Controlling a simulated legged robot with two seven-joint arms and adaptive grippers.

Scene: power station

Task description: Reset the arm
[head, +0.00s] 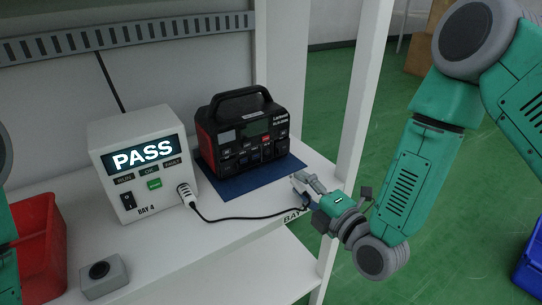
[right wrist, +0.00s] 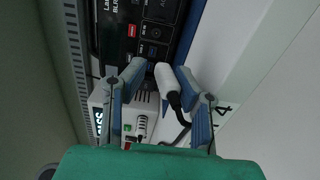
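My right gripper (head: 308,184) is at the front right edge of the shelf, right of the power station. In the right wrist view my right gripper (right wrist: 163,80) has its fingers apart. A white plug (right wrist: 164,78) on a black cable shows between the fingertips, with a visible gap on its left side; I see no firm grip on it. The black and red power station (head: 245,135) stands on a blue mat (head: 232,186). The white tester (head: 140,165) reads PASS, with a white connector (head: 187,194) at its right side. My left gripper is out of view; only green arm parts show at the left edge.
A red bin (head: 40,240) and a grey button box (head: 103,275) are at the left front of the shelf. A white post (head: 362,100) rises close to my right gripper. A blue bin (head: 531,265) is at far right. Green floor lies open between.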

